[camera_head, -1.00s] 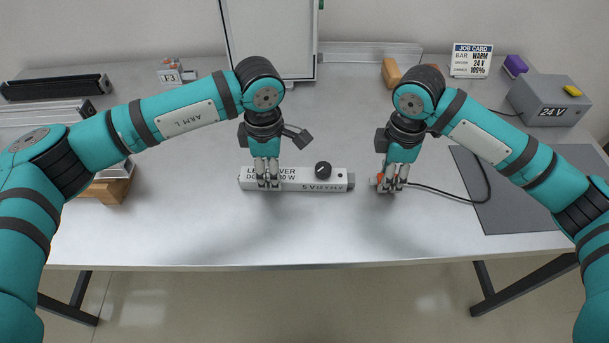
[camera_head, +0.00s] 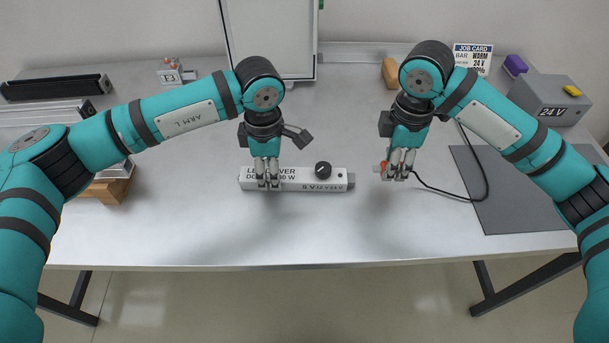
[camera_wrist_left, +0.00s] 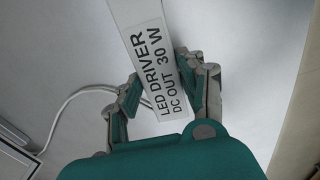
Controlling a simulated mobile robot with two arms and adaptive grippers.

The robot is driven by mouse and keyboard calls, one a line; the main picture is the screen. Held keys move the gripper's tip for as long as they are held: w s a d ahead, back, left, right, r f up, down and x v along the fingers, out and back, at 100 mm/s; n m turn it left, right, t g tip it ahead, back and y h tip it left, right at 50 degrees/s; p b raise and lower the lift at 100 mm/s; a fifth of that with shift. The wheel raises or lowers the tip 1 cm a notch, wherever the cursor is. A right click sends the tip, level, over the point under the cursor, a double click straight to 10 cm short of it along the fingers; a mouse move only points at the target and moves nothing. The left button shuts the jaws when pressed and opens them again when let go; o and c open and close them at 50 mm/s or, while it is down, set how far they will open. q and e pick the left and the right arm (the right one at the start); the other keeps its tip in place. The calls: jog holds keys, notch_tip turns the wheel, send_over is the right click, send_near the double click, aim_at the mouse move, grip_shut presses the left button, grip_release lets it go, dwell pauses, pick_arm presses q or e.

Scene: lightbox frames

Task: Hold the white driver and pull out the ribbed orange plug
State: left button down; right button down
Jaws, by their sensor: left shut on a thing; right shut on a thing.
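The white driver (camera_head: 297,179) lies on the table with a black knob (camera_head: 323,170) on top and a grey socket (camera_head: 351,181) at its right end. My left gripper (camera_head: 268,184) is shut on its left part; the left wrist view shows the fingers (camera_wrist_left: 163,90) on both sides of the labelled body (camera_wrist_left: 150,40). My right gripper (camera_head: 398,176) is shut on the orange plug (camera_head: 381,168), right of the driver and apart from it. Only a bit of orange shows; its ribs are hidden by the fingers. A black cable (camera_head: 447,193) runs from the plug.
A grey 24V box (camera_head: 549,98) stands at the back right, by a dark grey mat (camera_head: 520,205). A job card (camera_head: 472,59), a purple item (camera_head: 515,65) and a wooden block (camera_head: 391,72) are at the back. The front middle of the table is clear.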

pick_arm(q)
jog(key=c, duration=0.7)
grip_release()
